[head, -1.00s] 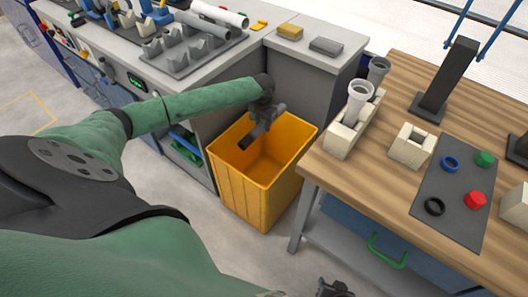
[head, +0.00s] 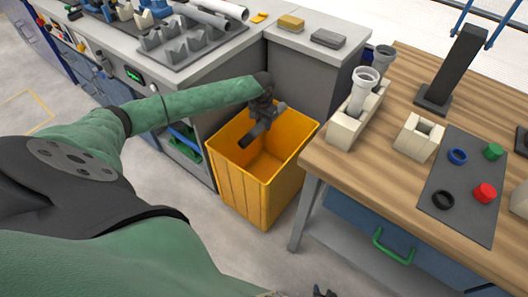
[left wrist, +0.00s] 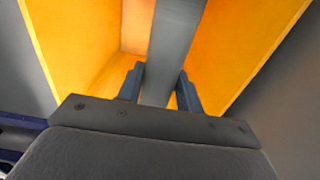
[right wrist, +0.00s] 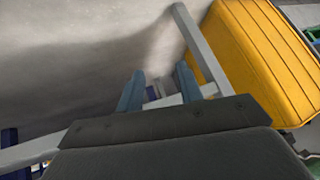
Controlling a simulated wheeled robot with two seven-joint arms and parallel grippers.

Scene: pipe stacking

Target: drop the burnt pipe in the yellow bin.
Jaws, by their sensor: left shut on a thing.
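The burnt pipe (head: 257,133) is a dark grey tube, held over the open mouth of the yellow bin (head: 240,182). My left gripper (head: 266,112) is shut on it. In the left wrist view the pipe (left wrist: 172,45) runs between the two fingers, with the bin's yellow walls (left wrist: 240,60) around it. The pipe's far end is hidden in that view. My right gripper (head: 325,292) only just shows at the bottom edge of the head view. In the right wrist view it (right wrist: 160,88) has its fingers apart, with nothing seen between them but background.
A wooden table (head: 395,95) stands right of the bin, with a pale pipe (head: 363,88) upright in a beige holder (head: 350,128). A grey counter (head: 225,65) with a pipe rack stands behind the bin. In the right wrist view a grey table leg (right wrist: 192,45) is close to the bin.

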